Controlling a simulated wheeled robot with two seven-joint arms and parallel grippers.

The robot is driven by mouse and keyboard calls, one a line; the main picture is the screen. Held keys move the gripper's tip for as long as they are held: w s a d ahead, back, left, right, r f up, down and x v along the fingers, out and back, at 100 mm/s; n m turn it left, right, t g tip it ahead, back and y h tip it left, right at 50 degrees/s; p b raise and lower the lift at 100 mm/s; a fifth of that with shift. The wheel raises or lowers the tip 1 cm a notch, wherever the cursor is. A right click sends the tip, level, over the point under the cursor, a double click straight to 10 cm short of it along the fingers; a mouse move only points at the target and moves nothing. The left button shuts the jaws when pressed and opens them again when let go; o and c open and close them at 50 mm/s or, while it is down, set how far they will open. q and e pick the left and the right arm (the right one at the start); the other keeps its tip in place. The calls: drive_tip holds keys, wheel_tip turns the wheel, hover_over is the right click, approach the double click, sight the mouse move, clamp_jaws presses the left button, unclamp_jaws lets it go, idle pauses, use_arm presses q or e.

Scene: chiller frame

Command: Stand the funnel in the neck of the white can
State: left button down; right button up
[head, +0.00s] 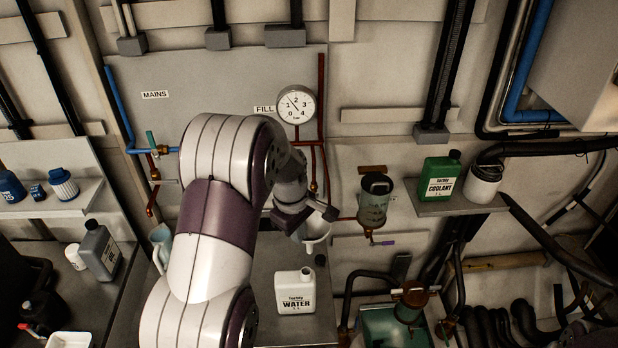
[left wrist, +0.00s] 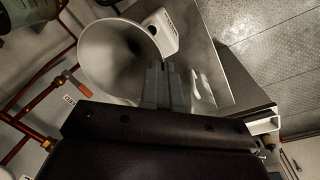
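The pale grey funnel (head: 316,231) hangs in the air, mouth up, beneath my left gripper (head: 318,213) in the head view. In the left wrist view, the funnel's wide mouth (left wrist: 110,60) fills the upper left. The fingers of my left gripper (left wrist: 165,80) are close together at its rim and appear shut on it. The white can (head: 295,294), labelled WATER, stands upright on the bench below and left of the funnel in the head view. It also shows beyond the funnel's rim in the left wrist view (left wrist: 163,36). My right gripper is not in view.
A pressure gauge (head: 296,104) and red pipes are on the wall behind. A sight-glass vessel (head: 374,202) with a valve is right of the funnel. A green coolant can (head: 438,178) stands on a shelf. A light blue jug (head: 160,240) is partly behind my left arm.

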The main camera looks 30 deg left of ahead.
use_arm(q)
drive_tip(key=shift+w+r+n, duration=0.25)
drive_tip(key=shift+r+n, duration=0.15)
drive_tip(key=shift+r, duration=0.7)
wheel_tip(320, 180, down, 6)
drive_tip(key=b, duration=0.3)
drive_tip(key=shift+s+a+f, duration=0.25)
drive_tip(key=shift+s, duration=0.05)
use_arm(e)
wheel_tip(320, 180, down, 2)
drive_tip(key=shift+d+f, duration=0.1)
use_arm(q)
drive_tip(key=shift+s+a, duration=0.1)
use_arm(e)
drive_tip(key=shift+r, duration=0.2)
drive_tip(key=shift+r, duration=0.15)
